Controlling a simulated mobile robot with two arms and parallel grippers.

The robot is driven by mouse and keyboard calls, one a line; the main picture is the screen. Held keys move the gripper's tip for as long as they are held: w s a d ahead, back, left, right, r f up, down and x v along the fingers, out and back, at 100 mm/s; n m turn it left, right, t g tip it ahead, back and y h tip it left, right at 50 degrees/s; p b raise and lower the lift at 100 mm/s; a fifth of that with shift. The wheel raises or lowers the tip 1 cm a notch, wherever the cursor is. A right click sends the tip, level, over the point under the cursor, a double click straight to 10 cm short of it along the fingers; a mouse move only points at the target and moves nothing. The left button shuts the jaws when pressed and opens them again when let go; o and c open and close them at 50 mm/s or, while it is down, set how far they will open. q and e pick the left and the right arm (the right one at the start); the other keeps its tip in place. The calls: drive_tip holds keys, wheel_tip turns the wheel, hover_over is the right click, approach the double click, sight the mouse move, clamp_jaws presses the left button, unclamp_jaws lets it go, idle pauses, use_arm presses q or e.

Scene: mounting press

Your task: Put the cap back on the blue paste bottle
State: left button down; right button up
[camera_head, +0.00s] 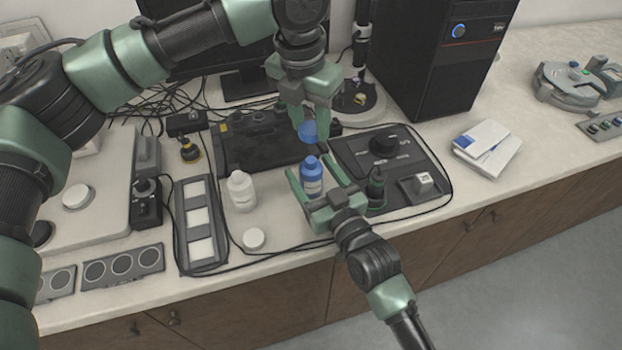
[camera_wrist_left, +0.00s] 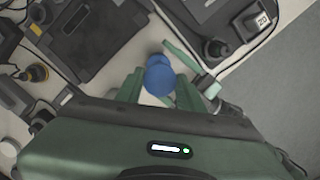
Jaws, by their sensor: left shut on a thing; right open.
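My left gripper (camera_head: 309,122) is shut on a blue cap (camera_head: 308,133) and holds it above the blue paste bottle (camera_head: 312,182), with a visible gap between them. The bottle stands upright on the counter and has a pale label. My right gripper (camera_head: 311,169) is open, with one finger on each side of the bottle; whether they touch it I cannot tell. In the left wrist view the blue cap (camera_wrist_left: 159,80) sits between my left fingers and hides most of what lies below it.
A white bottle (camera_head: 241,191) stands left of the blue one, with a loose white cap (camera_head: 254,239) in front. A black control panel (camera_head: 392,165) with a knob lies to the right. A dark device (camera_head: 262,140) lies behind. Cables run along the counter.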

clamp_jaws()
use_arm(q)
hover_over(311, 159)
drive_tip(key=shift+s+f, duration=0.2)
drive_tip(key=shift+f, duration=2.3)
drive_tip(key=shift+f, duration=0.1)
drive_tip(key=shift+f, duration=0.75)
drive_tip(key=shift+f, duration=0.6)
